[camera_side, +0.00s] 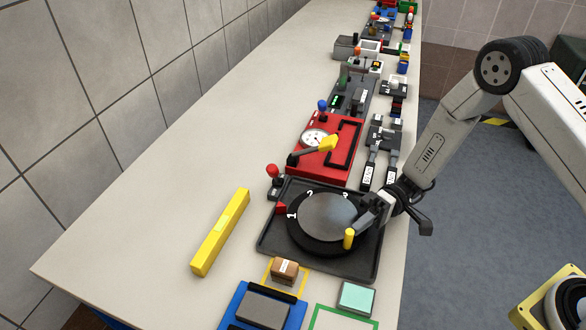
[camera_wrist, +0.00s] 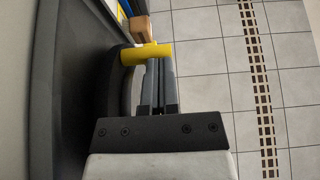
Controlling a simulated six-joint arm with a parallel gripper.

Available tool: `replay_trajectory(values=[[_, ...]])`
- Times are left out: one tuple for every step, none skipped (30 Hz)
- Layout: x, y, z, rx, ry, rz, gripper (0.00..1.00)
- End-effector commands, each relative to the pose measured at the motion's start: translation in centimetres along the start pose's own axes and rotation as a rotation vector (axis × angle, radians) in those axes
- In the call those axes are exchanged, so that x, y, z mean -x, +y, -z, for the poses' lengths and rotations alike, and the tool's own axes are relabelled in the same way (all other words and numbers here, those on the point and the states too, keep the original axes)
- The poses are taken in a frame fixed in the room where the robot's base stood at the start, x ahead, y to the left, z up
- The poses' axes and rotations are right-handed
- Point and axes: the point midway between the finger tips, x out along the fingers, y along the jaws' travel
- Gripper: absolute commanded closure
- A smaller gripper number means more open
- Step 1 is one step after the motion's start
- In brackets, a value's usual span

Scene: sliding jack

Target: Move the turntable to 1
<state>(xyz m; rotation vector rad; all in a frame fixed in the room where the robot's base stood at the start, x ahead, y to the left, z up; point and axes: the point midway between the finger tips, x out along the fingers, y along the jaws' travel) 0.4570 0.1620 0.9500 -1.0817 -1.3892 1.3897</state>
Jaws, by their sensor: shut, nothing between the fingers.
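The turntable is a grey disc (camera_side: 328,214) on a black ring, set in a dark square tray (camera_side: 268,243). White numbers 1, 2 and 3 are on the ring; the 1 is at the left, beside a small red marker (camera_side: 281,209). An upright yellow peg (camera_side: 349,239) stands on the turntable's near right edge. It also shows in the wrist view (camera_wrist: 148,53). My gripper (camera_side: 362,226) is shut and empty, with its fingertips right beside the peg. In the wrist view the closed fingers (camera_wrist: 159,66) end at the peg; I cannot tell whether they touch it.
A red panel (camera_side: 325,148) with a gauge and yellow-ended lever stands behind the tray. A red-knobbed lever (camera_side: 274,180) is at the back left. A yellow bar (camera_side: 220,232) lies left. A brown block (camera_side: 284,270) and a mint block (camera_side: 356,297) are in front.

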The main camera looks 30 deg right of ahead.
Motion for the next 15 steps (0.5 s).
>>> replay_trajectory(values=[[-0.09, -0.01, 0.0, 0.0, 0.0, 0.0, 1.0], [-0.1, -0.01, 0.0, 0.0, 0.0, 0.0, 1.0], [-0.11, -0.01, 0.0, 0.0, 0.0, 0.0, 1.0], [-0.1, -0.01, 0.0, 0.0, 0.0, 0.0, 1.0], [-0.1, -0.01, 0.0, 0.0, 0.0, 0.0, 1.0], [-0.09, -0.01, 0.0, 0.0, 0.0, 0.0, 1.0], [-0.09, 0.0, 0.0, 0.0, 0.0, 0.0, 1.0], [-0.08, -0.01, 0.0, 0.0, 0.0, 0.0, 1.0], [-0.08, 0.0, -0.01, 0.0, 0.0, 0.0, 1.0], [-0.08, 0.0, -0.01, 0.0, 0.0, 0.0, 1.0], [-0.09, -0.01, -0.01, 0.0, 0.001, 0.0, 1.0], [-0.13, -0.01, -0.02, 0.0, 0.005, 0.001, 1.0], [-0.17, -0.02, -0.03, 0.0, 0.009, 0.001, 1.0], [-0.23, -0.02, -0.05, 0.0, 0.015, 0.001, 1.0], [-0.34, -0.04, -0.07, 0.001, 0.027, 0.002, 1.0]])
